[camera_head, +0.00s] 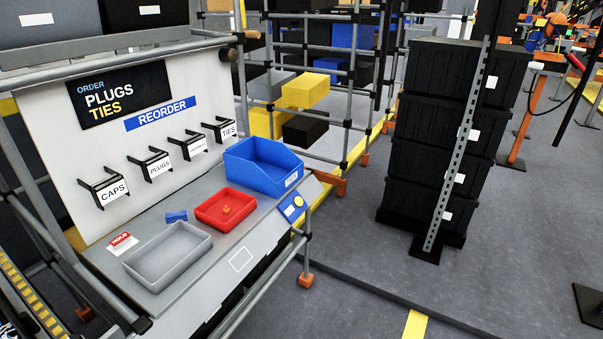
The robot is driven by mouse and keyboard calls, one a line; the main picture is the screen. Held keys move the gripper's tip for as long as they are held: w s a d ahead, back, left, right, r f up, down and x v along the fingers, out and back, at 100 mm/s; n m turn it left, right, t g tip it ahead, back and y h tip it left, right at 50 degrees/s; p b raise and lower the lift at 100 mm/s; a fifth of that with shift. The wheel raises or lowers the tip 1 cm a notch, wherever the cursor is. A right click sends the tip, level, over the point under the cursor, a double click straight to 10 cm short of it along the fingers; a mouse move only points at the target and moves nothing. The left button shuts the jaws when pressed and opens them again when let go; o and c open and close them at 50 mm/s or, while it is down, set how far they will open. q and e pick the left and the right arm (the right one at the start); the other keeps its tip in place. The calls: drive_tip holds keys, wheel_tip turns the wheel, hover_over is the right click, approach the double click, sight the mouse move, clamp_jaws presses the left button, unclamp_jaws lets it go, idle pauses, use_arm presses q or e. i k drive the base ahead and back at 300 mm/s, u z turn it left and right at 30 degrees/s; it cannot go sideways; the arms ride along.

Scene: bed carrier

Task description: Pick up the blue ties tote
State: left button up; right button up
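A blue tote (262,167) with a sloped open front stands at the back right of the grey workbench, below the hook labelled TIES. It looks empty, and a small white label is on its front. The order sign (122,95) above reads PLUGS and TIES. Neither of my grippers shows clearly in this view, and nothing is seen touching the tote.
A red tray (225,207) holding a small red piece and a grey tray (168,254) sit on the bench (205,265). A tall stack of black crates (446,145) stands right. Yellow and black bins fill the rack behind. Open floor (375,255) lies right of the bench.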

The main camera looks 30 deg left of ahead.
sight(262, 165)
drive_tip(key=z, duration=0.45)
drive_tip(key=i, duration=2.25)
drive_tip(key=u, duration=1.3)
drive_tip(key=i, duration=0.9)
drive_tip(key=u, duration=0.85)
